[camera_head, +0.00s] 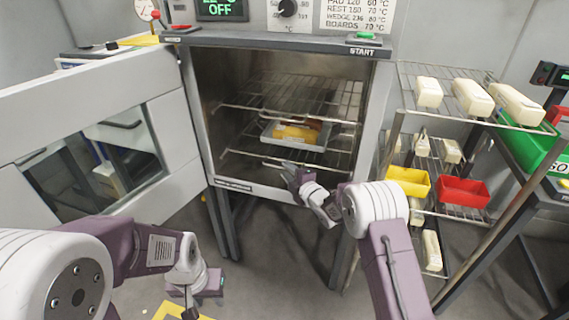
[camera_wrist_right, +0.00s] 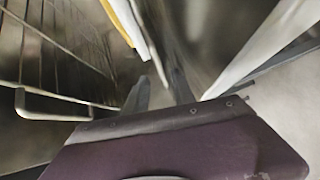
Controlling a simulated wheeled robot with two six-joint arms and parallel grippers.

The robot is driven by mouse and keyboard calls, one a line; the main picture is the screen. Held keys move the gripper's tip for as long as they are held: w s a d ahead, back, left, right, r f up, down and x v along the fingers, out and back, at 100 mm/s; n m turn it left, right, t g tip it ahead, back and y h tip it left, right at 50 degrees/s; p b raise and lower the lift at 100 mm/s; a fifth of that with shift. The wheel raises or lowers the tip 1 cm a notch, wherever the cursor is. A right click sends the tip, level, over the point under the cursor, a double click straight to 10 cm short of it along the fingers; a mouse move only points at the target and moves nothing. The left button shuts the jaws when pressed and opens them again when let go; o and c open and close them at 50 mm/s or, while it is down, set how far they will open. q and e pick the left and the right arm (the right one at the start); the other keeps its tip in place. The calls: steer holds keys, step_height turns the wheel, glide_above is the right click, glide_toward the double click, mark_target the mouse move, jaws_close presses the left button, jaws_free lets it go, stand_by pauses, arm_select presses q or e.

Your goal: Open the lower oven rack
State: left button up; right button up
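The oven (camera_head: 215,110) stands in the middle with its windowed door (camera_head: 175,130) swung open to the left. Inside are an upper wire rack (camera_head: 240,106) and a lower wire rack (camera_head: 245,154). A tray (camera_head: 310,146) with yellow and brown items lies between their front edges; I cannot tell which rack bears it. My right gripper (camera_head: 288,170) is at the oven mouth, close to the lower rack's front. In the right wrist view its fingers (camera_wrist_right: 158,94) are apart with nothing clearly between them, and rack wires (camera_wrist_right: 65,50) show to the left. My left gripper (camera_head: 188,308) hangs low at the bottom edge, its fingers unclear.
A wire shelf (camera_head: 440,72) to the right holds pale blocks, a yellow bin (camera_head: 409,182) and a red bin (camera_head: 464,192). A green crate (camera_head: 535,150) stands beyond it. The open door fills the left side. Floor shows below the oven.

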steer(key=shift+b+x, duration=0.3)
steer(key=shift+x, duration=0.9)
steer(key=shift+f, duration=0.15)
jaws_close()
stand_by(0.4)
